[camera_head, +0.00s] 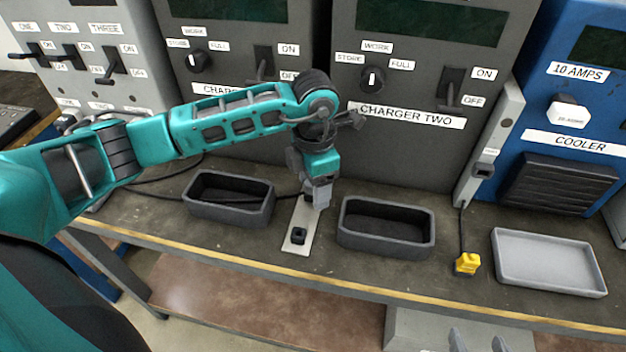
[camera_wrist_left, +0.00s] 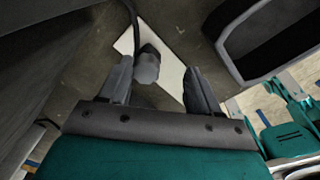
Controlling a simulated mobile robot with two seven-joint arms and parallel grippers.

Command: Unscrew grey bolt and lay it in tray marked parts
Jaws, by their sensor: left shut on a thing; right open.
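My left gripper (camera_head: 318,200) points down over the far end of a pale plate (camera_head: 297,212) on the bench. In the left wrist view a grey bolt-like piece (camera_wrist_left: 148,67) with a dark collar lies between the fingers of my left gripper (camera_wrist_left: 158,82), which is shut on it. I cannot tell whether its lower end is still in the plate. In the head view the gripper hides the piece. Fingertips of my right gripper (camera_head: 477,343) show at the bottom edge, open and empty. No tray in view shows a readable "parts" mark.
Dark trays stand left (camera_head: 230,217) and right (camera_head: 380,248) of the plate; a light grey tray (camera_head: 548,285) is far right. Charger cabinets (camera_head: 415,135) close the back.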

